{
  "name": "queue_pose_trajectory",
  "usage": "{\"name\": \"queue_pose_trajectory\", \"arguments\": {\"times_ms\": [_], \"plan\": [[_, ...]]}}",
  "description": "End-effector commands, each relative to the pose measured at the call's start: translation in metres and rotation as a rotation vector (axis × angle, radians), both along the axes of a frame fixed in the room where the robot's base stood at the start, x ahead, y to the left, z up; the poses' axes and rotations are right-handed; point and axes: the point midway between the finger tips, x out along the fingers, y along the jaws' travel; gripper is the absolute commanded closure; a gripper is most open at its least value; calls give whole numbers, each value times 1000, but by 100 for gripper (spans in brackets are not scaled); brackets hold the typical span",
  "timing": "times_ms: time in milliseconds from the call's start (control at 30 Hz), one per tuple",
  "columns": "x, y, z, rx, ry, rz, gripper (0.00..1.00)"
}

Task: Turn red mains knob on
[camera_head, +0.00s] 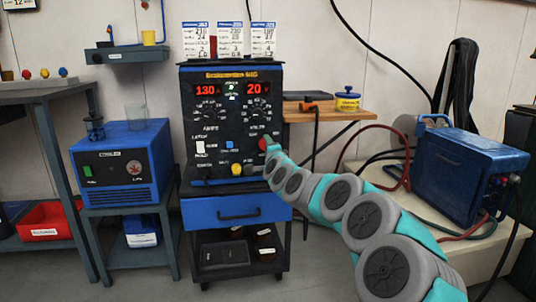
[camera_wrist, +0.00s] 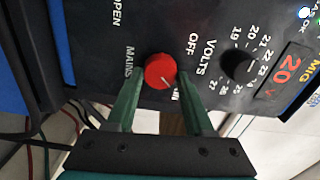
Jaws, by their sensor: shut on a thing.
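The red mains knob (camera_wrist: 160,71) is on the dark front panel of the welder (camera_head: 232,110), at its lower right. It also shows in the head view (camera_head: 263,144), partly covered by my arm's end. My gripper (camera_wrist: 158,84) has its two green fingers on either side of the knob and is shut on it. A pale pointer mark on the knob slants to the lower right in the wrist view, towards a label partly hidden by a finger. The OFF label (camera_wrist: 193,43) lies to the knob's upper right in that view. The welder displays (camera_head: 208,90) are lit, reading 130 and 20.
A blue machine (camera_head: 120,165) stands on the left stand. A wooden side table (camera_head: 320,114) holds a yellow tin (camera_head: 347,101). A blue case (camera_head: 468,172) with cables sits on the right bench. The floor in front of the welder cart is clear.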

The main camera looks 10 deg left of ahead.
Motion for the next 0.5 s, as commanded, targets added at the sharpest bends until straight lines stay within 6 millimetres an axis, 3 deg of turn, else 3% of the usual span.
{"name": "queue_pose_trajectory", "arguments": {"times_ms": [500], "plan": [[1,-2,0,106,30,-4,100]]}}
